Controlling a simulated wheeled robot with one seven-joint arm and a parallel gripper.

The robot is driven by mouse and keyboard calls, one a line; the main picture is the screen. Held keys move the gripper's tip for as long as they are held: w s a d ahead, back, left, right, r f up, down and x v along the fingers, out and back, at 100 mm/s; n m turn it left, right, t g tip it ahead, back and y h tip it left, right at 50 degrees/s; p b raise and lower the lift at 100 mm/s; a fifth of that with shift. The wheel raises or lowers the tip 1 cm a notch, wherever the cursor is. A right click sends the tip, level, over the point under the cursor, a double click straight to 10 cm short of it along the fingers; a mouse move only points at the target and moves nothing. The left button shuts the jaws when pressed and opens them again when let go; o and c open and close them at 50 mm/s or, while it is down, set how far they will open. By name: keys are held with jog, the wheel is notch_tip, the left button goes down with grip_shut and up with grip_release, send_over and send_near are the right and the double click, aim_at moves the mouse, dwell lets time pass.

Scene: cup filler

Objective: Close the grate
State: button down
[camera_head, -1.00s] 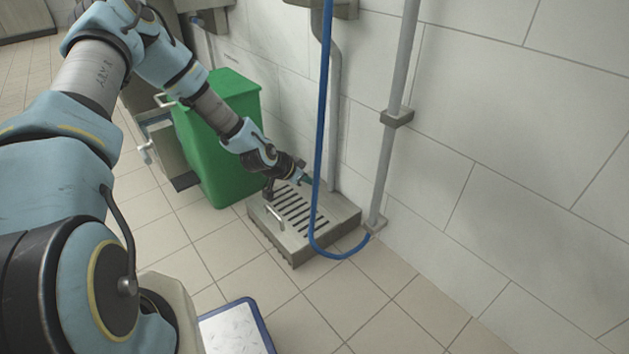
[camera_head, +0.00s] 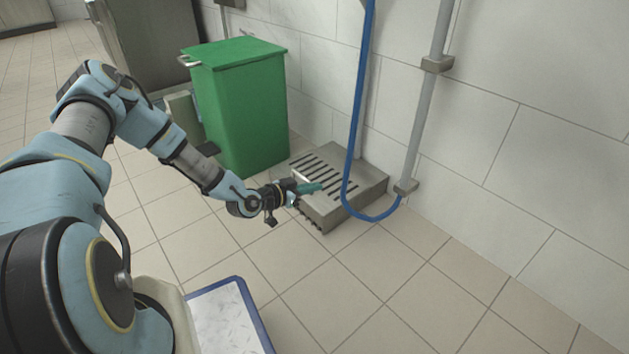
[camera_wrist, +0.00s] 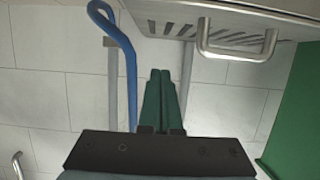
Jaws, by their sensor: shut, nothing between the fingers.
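The grey metal grate (camera_head: 352,180), slotted on top, sits on a low box on the floor by the wall. In the head view it looks flat, but I cannot tell how fully it is closed. In the wrist view its slots (camera_wrist: 215,33) and a metal bar handle (camera_wrist: 238,52) are at the top. In the head view the handle is hidden behind my wrist. My gripper (camera_head: 318,188) is shut and empty, its teal fingers pointing right over the grate's near side. In the wrist view the fingertips (camera_wrist: 160,74) are left of and below the handle, apart from it.
A blue hose (camera_head: 352,140) hangs in a loop just beyond the fingers, beside the grate. A grey pipe (camera_head: 425,110) runs down the wall. A green bin (camera_head: 240,110) stands left of the grate. Tiled floor (camera_head: 400,290) in front is clear.

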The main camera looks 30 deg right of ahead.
jog(key=shift+s+a+f+b, duration=0.1)
jog(key=shift+a+f+b, duration=0.15)
jog(key=shift+f, duration=0.65)
jog(key=shift+a+f+b, duration=0.2)
jog(key=shift+a+f, duration=0.05)
jog(key=shift+f, duration=0.65)
jog(key=shift+s+a+f+b, duration=0.1)
jog(key=shift+a+f+b, duration=0.15)
jog(key=shift+f, duration=0.65)
